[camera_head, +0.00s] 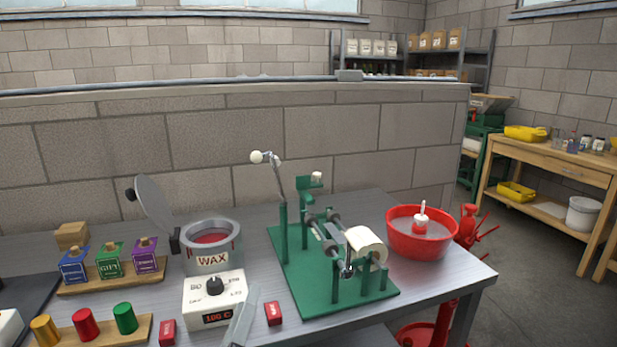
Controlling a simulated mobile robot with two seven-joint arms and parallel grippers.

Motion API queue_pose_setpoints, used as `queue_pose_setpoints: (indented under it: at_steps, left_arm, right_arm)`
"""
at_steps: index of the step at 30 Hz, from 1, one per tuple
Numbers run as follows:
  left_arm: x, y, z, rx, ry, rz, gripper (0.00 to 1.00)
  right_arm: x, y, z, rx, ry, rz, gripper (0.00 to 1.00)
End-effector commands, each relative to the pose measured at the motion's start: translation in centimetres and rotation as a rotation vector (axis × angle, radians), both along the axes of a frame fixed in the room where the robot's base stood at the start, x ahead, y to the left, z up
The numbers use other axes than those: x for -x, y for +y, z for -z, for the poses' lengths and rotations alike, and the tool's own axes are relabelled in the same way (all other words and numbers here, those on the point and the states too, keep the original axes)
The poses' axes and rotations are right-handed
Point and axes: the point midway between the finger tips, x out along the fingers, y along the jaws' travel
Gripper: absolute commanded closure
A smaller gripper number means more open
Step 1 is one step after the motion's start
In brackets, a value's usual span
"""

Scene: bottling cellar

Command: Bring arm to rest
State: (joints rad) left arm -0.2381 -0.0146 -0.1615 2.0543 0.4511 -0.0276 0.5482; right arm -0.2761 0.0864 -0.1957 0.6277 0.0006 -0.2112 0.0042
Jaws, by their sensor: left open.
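A pale grey, narrow piece (242,318) rises at the bottom edge, in front of the white heater box. It looks like a finger of my left gripper, which is open; I see nothing held at it. The rest of that hand and its arm are out of the picture or cannot be told. My right gripper does not show.
The grey bench carries a wax pot (211,262) with its lid raised, a heater box (213,300), a green machine (300,285) and a red bowl (420,248). Small red blocks (273,313) lie in front.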

Motion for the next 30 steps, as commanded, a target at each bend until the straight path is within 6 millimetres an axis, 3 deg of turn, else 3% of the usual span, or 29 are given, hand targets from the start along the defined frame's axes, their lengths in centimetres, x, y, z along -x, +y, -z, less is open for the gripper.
queue_pose_setpoints:
  at_steps: [8, 16, 22, 30]
  left_arm:
    - [4.1, -1.7, 8.2, -0.45, 0.355, 0.152, 0.34]
    - [11.5, 0.4, 15.5, -0.852, 0.713, 0.317, 0.34]
    - [17.3, 3.1, 18.4, -1.06, 0.942, 0.431, 0.34]
    - [24.0, 6.3, 19.6, -1.236, 1.185, 0.561, 0.34]
  right_arm:
    - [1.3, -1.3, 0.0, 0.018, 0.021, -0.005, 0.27]
    - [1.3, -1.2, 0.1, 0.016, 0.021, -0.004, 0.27]
    - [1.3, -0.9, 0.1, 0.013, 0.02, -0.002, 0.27]
    - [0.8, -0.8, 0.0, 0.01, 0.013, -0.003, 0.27]
